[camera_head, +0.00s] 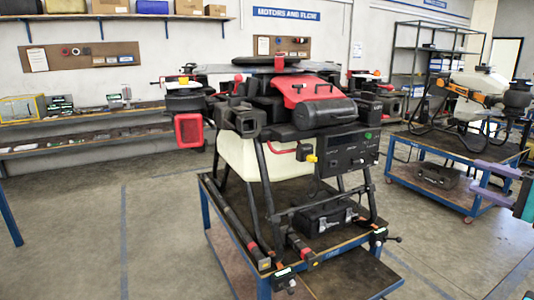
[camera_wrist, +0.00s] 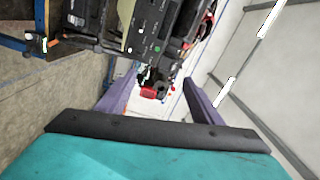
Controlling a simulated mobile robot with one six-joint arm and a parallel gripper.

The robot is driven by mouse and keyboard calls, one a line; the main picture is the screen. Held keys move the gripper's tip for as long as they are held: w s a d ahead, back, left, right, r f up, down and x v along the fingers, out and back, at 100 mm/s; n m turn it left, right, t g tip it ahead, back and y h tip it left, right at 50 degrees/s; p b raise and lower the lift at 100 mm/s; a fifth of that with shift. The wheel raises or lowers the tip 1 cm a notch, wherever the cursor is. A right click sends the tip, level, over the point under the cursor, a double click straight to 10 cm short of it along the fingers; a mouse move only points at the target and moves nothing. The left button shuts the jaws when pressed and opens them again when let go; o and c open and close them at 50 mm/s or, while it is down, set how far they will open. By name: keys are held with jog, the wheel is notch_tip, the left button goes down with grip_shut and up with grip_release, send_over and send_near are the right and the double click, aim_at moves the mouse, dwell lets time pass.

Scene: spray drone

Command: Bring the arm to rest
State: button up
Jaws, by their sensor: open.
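My gripper (camera_head: 475,176) shows at the right edge of the head view, with purple fingers spread apart and a teal body partly cut off by the frame. In the wrist view its two fingers (camera_wrist: 162,78) stand apart with nothing held between them. The large spray drone (camera_head: 300,110), black with a red cover and a pale tank, stands on a blue-framed cart (camera_head: 330,258). My gripper is to the right of the drone and apart from it. In the wrist view, the drone's black control panel (camera_wrist: 150,30) appears tilted at the top.
A second drone (camera_head: 475,95) stands on another blue cart (camera_head: 440,185) behind my gripper. A long bench (camera_head: 95,145) runs along the left wall under a shelf. A blue post (camera_head: 10,215) is at the left edge. Grey floor (camera_head: 90,230) is clear left of the middle cart.

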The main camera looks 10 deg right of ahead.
jog(key=w+a+f+n+g+y, duration=0.25)
jog(key=w+a+f+y, duration=0.35)
jog(key=w+a+f, duration=1.4)
jog(key=a+f+n+g+y, duration=0.1)
jog(key=a+f+g, duration=0.3)
jog(key=a+f, duration=1)
jog(key=a+f+g+y, duration=0.1)
jog(key=a+f+g, duration=0.3)
jog(key=a+f, duration=1)
jog(key=s+a+f+n+g+h+b, duration=0.1)
jog(key=s+a+f+n+g+h, duration=0.55)
jog(key=s+a+f, duration=1.6)
jog(key=s+d+f+g+h, duration=0.1)
jog(key=s+f+g, duration=0.2)
jog(key=s, duration=0.4)
jog(key=s+d+f+g+h, duration=0.1)
jog(key=s+f+g, duration=0.25)
jog(key=s, duration=0.35)
jog(key=s+d+f+n+h, duration=0.1)
jog(key=s+d+h, duration=0.3)
jog(key=d, duration=0.5)
jog(key=shift+f+n+t, duration=0.3)
jog(key=shift+n+t, duration=0.05)
jog(key=shift+n, duration=0.55)
